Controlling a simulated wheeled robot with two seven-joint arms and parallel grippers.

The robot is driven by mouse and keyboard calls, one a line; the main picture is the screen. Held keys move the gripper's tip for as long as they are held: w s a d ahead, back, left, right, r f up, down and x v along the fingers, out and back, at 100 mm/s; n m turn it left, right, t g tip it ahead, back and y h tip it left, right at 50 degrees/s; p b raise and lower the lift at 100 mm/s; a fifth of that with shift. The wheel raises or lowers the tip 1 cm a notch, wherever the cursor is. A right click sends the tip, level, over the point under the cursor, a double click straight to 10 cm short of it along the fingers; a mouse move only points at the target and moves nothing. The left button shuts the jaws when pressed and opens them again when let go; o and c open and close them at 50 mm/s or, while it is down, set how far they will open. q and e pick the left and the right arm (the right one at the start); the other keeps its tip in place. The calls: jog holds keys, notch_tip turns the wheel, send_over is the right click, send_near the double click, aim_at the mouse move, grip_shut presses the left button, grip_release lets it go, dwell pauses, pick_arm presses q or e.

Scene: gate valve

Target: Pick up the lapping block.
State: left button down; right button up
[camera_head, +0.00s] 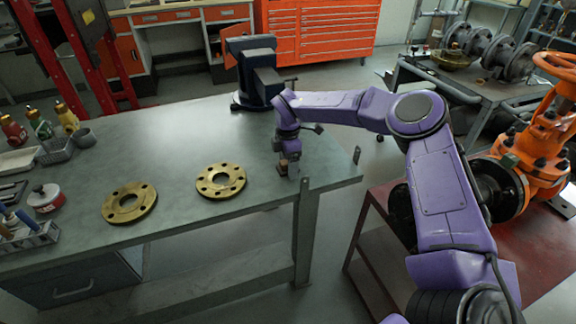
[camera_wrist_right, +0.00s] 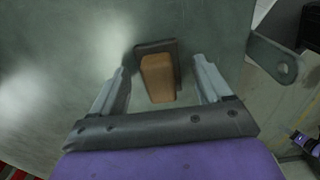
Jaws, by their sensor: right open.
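The lapping block (camera_wrist_right: 157,80) is a small tan-brown block with a dark grey plate behind it. In the right wrist view it lies between the two fingers of my right gripper (camera_wrist_right: 160,75), with a gap visible on each side. In the head view, the block (camera_head: 283,167) is small and partly hidden by my right gripper (camera_head: 290,166), which points down at the right end of the workbench. The right gripper is open and holds nothing. My left gripper is not in view.
The grey workbench (camera_head: 170,240) carries two brass flanges (camera_head: 221,181) (camera_head: 129,202) left of the gripper. A dark vise (camera_head: 255,75) stands behind it. A bench-edge bracket (camera_wrist_right: 275,62) is close on the right. An orange gate valve (camera_head: 535,150) stands on a red table to the right.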

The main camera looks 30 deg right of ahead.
grip_shut()
jog(key=shift+w+r, duration=0.1)
jog(key=shift+r, duration=1.4)
jog(key=s+a+r+b, duration=0.4)
jog(key=s+a+r, duration=0.2)
jog(key=s+r, duration=0.4)
jog(key=s, duration=0.2)
jog(key=shift+s+a, duration=0.3)
